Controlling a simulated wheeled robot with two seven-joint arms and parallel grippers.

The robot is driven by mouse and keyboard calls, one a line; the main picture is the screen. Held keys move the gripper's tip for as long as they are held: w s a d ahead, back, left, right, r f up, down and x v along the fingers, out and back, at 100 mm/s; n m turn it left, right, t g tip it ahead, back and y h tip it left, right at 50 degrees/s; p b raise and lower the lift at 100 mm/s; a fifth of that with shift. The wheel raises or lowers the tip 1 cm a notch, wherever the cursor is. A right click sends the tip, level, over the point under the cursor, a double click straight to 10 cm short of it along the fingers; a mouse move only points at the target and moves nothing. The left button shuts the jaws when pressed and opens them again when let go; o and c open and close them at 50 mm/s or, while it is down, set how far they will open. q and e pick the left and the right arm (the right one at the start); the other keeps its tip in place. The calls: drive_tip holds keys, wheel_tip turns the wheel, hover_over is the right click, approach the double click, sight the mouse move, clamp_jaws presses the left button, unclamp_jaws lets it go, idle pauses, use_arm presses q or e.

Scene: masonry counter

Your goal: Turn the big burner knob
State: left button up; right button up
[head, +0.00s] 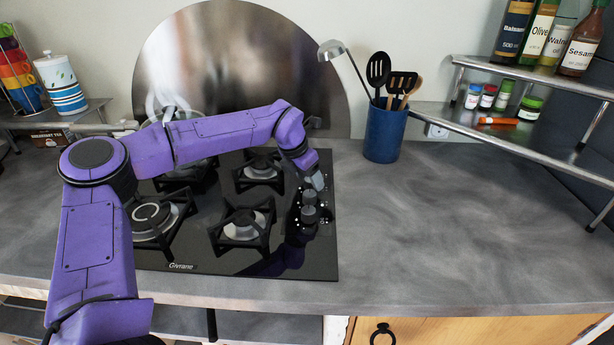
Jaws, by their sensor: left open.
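The black glass hob (215,258) is set in the counter, with several burners under black grates. The big burner (152,218) is at its front left, partly behind my left arm. Dark round knobs stand near the hob's right edge; two show clearly, a front knob (309,215) and one just behind it (309,197). I cannot tell which knob serves the big burner. My left gripper (316,182) is open, pointing down over the back end of the knob row. It hides what is beneath it, and I cannot tell whether it touches a knob. My right gripper is out of view.
A blue utensil pot (385,135) stands behind and right of the hob. A metal shelf (500,122) with spice jars and bottles is at the right. A white and blue canister (62,85) stands at the back left. The counter (440,220) right of the hob is clear.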

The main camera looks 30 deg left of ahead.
use_arm(q)
drive_tip(key=b+v, duration=0.1)
drive_tip(key=v, duration=0.9)
drive_tip(key=shift+s+r, duration=0.2)
drive_tip(key=shift+a, duration=0.1)
